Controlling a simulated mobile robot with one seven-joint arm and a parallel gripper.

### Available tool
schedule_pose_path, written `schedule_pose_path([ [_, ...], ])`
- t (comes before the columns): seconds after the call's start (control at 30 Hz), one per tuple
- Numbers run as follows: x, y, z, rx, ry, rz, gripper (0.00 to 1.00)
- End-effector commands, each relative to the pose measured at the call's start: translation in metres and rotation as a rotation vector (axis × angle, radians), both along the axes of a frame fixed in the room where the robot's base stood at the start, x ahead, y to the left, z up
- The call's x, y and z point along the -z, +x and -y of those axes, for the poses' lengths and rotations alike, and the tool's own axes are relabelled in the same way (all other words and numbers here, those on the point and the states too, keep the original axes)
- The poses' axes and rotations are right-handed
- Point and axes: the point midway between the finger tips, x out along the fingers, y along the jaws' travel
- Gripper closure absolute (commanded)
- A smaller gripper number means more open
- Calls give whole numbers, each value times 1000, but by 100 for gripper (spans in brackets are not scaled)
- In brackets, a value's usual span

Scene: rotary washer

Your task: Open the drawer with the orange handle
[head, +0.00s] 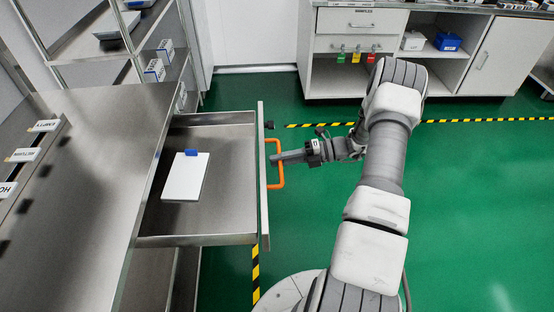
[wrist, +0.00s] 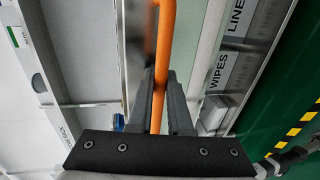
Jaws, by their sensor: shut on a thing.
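The drawer (head: 219,226) under the steel bench stands pulled well out, with its inside showing. Its orange handle (head: 281,174) is a bracket on the drawer's front panel. My gripper (head: 276,158) reaches the handle from the right and is shut on its bar. In the wrist view the orange bar (wrist: 165,45) runs down between the two dark fingers of my gripper (wrist: 158,88). A white pad with a blue clip (head: 186,178) lies inside the drawer.
The steel bench top (head: 85,150) is at the left, with a shelf rack (head: 130,50) behind it. A white cabinet (head: 340,75) stands at the back. Green floor (head: 470,200) with striped tape is clear to the right.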

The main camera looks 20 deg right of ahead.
Motion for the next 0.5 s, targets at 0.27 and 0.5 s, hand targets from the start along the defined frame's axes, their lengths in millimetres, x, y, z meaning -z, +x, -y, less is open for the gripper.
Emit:
schedule_pose_path([
  [0.27,0,0,0,1,0,1,61],
  [0.5,0,0,0,1,0,1,53],
])
